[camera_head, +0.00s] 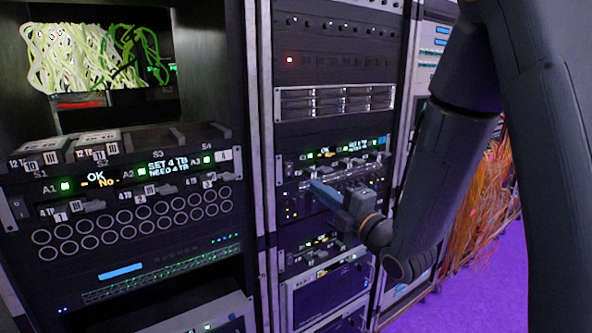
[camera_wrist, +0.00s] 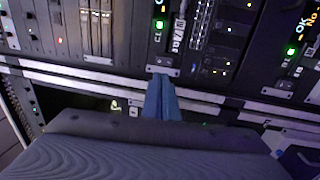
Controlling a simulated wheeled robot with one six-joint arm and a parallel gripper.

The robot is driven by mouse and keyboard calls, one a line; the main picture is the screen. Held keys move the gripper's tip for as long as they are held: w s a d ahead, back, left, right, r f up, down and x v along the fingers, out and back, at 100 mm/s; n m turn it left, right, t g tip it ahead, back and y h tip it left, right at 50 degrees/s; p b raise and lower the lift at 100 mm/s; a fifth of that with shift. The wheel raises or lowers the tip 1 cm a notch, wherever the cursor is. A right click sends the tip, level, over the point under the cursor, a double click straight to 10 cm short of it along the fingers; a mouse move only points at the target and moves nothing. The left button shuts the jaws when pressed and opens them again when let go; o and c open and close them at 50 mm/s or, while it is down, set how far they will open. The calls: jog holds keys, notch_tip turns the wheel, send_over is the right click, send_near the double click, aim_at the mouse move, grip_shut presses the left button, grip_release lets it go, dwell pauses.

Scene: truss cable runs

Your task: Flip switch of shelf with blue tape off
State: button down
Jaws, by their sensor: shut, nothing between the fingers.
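A blue strip that looks like tape (camera_head: 122,271) is on the left rack, below rows of round holes. A rocker switch (camera_head: 18,207) sits at the left end of that rack's shelf, under the display. My gripper (camera_head: 316,186) has its blue fingers together and empty, in front of the middle rack, well right of that switch. In the wrist view the closed fingertips (camera_wrist: 162,80) point at a small pale plate (camera_wrist: 163,71) on a rack front; I cannot tell whether they touch it. A switch-like part (camera_wrist: 308,160) shows at that view's lower right; I cannot tell which shelf it belongs to.
The metal post (camera_head: 257,130) separates the racks. Orange cables (camera_head: 478,210) hang at the right. Purple floor (camera_head: 480,285) is open at lower right.

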aim_at(289, 167)
jog(key=p+x, duration=0.4)
jog(key=x, duration=0.6)
jog(key=shift+w+a+r, duration=0.1)
jog(key=shift+w+a, duration=0.1)
jog(key=shift+w, duration=0.1)
